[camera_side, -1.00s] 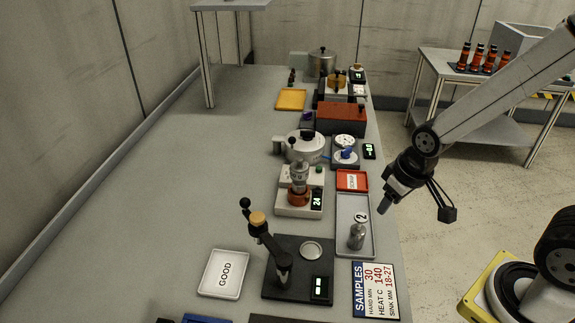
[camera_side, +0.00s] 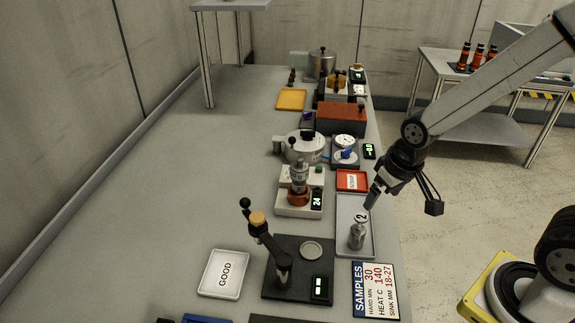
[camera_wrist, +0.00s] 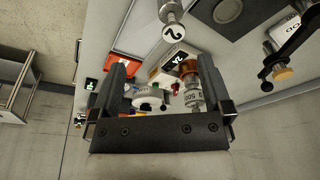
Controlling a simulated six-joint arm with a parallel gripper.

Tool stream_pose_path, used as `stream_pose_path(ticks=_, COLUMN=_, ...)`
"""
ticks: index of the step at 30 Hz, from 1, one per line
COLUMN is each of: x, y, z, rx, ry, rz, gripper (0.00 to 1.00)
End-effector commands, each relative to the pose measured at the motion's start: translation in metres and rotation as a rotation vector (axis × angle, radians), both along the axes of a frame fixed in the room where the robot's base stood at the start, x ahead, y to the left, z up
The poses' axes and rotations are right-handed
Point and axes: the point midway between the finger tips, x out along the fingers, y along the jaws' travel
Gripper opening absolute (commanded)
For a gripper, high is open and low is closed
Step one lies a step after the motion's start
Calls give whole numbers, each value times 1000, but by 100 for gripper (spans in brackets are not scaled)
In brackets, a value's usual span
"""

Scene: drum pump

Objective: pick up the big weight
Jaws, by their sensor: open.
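My gripper (camera_side: 372,197) is open and empty, tilted above the right edge of the bench near the grey tray (camera_side: 345,205). Its two fingers are spread in the wrist view (camera_wrist: 163,82). A metal weight (camera_side: 299,170) stands upright on a copper-coloured base on a white device reading 24; it is likely the big weight.
A red tray (camera_side: 352,180) lies behind the grey tray. A black lever press (camera_side: 268,245) stands in front of the white device, with a white GOOD tray (camera_side: 222,275) left of it. A pot (camera_side: 305,146) and a dial scale (camera_side: 345,150) stand behind. The bench's left side is clear.

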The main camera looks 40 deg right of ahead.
Motion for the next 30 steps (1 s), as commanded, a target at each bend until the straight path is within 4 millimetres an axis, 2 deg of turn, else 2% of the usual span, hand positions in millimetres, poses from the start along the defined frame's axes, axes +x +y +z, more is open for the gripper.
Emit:
stream_pose_path(ticks=18, x=133, y=20, z=27, rx=114, ry=113, rz=-690, gripper=100)
stream_pose_path(ticks=30, x=203, y=37, z=37, rx=140, ry=172, rz=-1159, gripper=100)
